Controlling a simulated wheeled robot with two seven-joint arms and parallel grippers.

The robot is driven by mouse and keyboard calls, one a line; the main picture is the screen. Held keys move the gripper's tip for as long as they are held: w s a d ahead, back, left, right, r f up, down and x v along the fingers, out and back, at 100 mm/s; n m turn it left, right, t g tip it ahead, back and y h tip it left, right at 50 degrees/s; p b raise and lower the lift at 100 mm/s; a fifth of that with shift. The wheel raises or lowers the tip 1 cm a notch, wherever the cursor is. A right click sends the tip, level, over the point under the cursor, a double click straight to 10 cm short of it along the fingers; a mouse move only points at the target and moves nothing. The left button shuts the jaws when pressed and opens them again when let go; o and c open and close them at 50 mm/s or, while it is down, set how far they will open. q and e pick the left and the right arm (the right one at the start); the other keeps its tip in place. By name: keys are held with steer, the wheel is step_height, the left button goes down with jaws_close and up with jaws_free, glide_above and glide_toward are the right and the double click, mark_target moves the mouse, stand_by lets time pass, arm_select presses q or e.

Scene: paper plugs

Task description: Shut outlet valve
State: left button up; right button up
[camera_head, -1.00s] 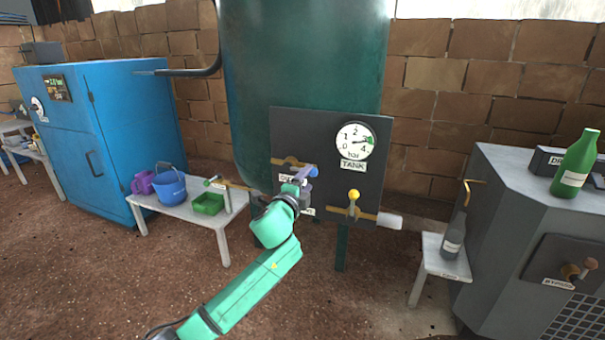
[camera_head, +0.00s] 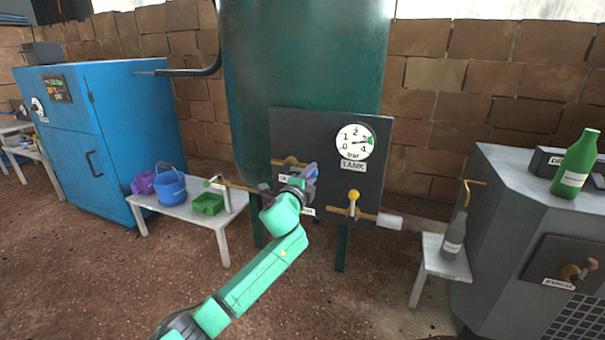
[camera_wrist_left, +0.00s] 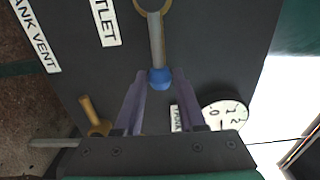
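The outlet valve's lever (camera_wrist_left: 156,40) has a grey shaft with a blue knob (camera_wrist_left: 160,79) at its end. In the left wrist view it hangs from a brass ring beside a label ending in "TLET". My left gripper (camera_head: 309,173) is at the dark panel (camera_head: 328,121) in the head view, hiding most of this valve. In the left wrist view its two purple fingers stand apart, one on each side of the blue knob. A small gap seems to remain, though firm contact cannot be told. My right gripper is not in view.
A yellow-knobbed valve (camera_head: 353,196) sits on the panel to the right, below the tank gauge (camera_head: 355,141). A low white table (camera_head: 180,212) with a blue bucket (camera_head: 171,184) and green tray (camera_head: 208,204) stands left. A grey bottle (camera_head: 454,238) stands on a stool to the right.

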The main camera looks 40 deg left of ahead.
arm_select(q)
step_height(320, 180, up, 2)
steer(key=n+p, duration=0.3)
steer(key=shift+a+r, duration=0.15)
stand_by(0.3)
steer(key=r+n+p, duration=0.2)
steer(key=n+p, duration=0.1)
steer(key=shift+s+a, duration=0.2)
steer(key=shift+a, duration=0.2)
